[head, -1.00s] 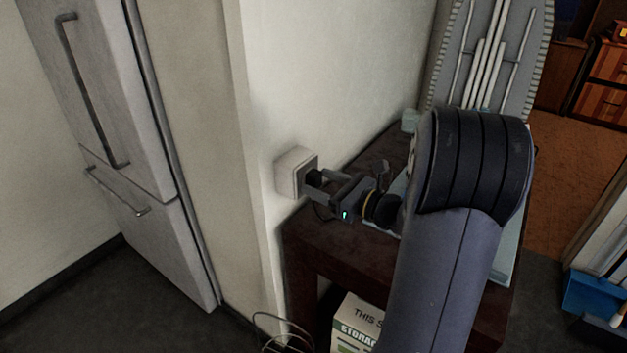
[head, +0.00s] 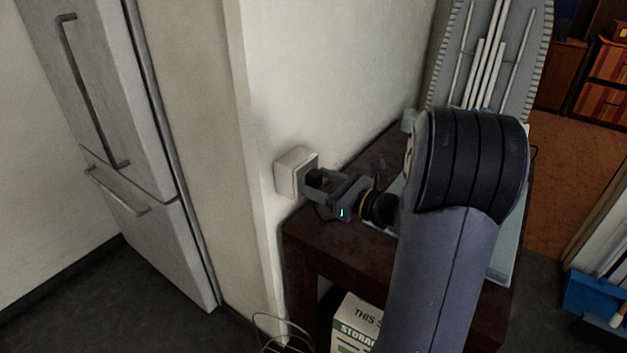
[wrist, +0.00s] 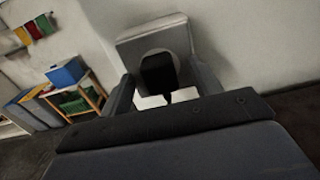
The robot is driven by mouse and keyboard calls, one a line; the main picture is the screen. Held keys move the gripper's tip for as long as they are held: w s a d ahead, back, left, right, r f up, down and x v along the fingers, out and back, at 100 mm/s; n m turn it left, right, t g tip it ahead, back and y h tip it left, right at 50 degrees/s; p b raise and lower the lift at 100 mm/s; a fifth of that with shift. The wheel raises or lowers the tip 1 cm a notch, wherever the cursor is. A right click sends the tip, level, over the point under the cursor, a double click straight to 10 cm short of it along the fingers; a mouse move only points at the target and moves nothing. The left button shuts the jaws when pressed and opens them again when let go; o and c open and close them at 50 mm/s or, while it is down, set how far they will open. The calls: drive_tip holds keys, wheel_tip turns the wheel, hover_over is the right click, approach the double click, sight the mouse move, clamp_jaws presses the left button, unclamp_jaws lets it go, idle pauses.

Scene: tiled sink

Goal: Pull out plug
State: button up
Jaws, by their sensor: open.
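A white wall socket box (head: 293,171) is fixed to the wall near the corner, above a dark brown table. A black plug (head: 314,177) sits at the socket's face; the wrist view shows the plug (wrist: 158,72) in a round recess of the socket box (wrist: 150,31). My gripper (head: 322,182) is right at the plug. In the wrist view, my gripper's fingers (wrist: 163,90) stand open, one on each side of the plug, with a gap visible on both sides. The plug's cord is mostly hidden by my gripper.
The dark table (head: 310,240) lies below my gripper. A labelled storage box (head: 358,325) stands under it. An ironing board (head: 490,60) leans at the back. A steel fridge (head: 110,130) is at the left.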

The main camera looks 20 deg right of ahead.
drive_tip(key=shift+c, duration=0.4)
clamp_jaws()
idle(0.4)
drive_tip(key=shift+s+d, duration=0.1)
drive_tip(key=shift+v, duration=2.85)
drive_tip(key=shift+p, duration=0.3)
